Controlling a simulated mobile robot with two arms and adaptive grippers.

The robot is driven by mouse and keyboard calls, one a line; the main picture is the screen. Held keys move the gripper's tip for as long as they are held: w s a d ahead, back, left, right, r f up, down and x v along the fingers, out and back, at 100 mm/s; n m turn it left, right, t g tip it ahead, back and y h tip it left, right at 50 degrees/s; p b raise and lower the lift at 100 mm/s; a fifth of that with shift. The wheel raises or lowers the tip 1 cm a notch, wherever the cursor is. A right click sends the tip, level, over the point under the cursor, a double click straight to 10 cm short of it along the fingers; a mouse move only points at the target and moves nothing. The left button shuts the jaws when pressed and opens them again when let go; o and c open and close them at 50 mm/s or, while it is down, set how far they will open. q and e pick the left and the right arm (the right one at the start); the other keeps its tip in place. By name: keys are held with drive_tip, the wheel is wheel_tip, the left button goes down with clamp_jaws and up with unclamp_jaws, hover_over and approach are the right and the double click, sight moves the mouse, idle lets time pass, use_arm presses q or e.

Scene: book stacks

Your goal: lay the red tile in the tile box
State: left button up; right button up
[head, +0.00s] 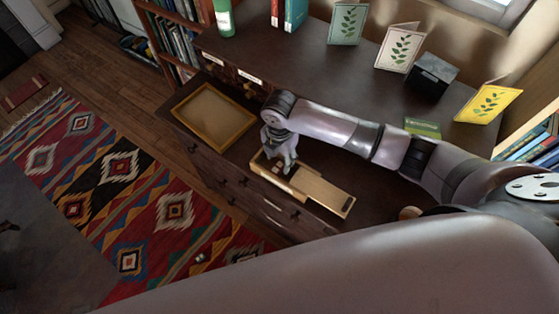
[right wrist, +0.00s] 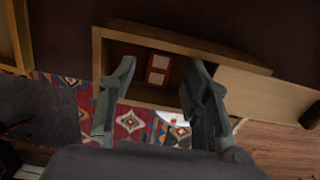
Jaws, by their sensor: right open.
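The tile box (head: 258,166) is a pale wooden box on the dark cabinet top, with its lid (head: 322,190) slid to the right so the left part is open. In the right wrist view, the box (right wrist: 190,43) shows a red piece with two pale patches, the red tile or tiles (right wrist: 158,69), on its dark floor. I cannot tell whether this is one tile or two. My right gripper (head: 284,168) is over the open part. In the wrist view my right gripper (right wrist: 162,64) is open, a finger on each side of the red piece, holding nothing. My left gripper is out of view.
An empty-looking wooden tray (head: 212,115) lies left of the box. A patterned rug (head: 120,170) covers the floor beyond the cabinet's front edge.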

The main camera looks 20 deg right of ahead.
sight(280, 165)
wheel_tip(280, 165, up, 9)
drive_tip(key=shift+r, duration=0.15)
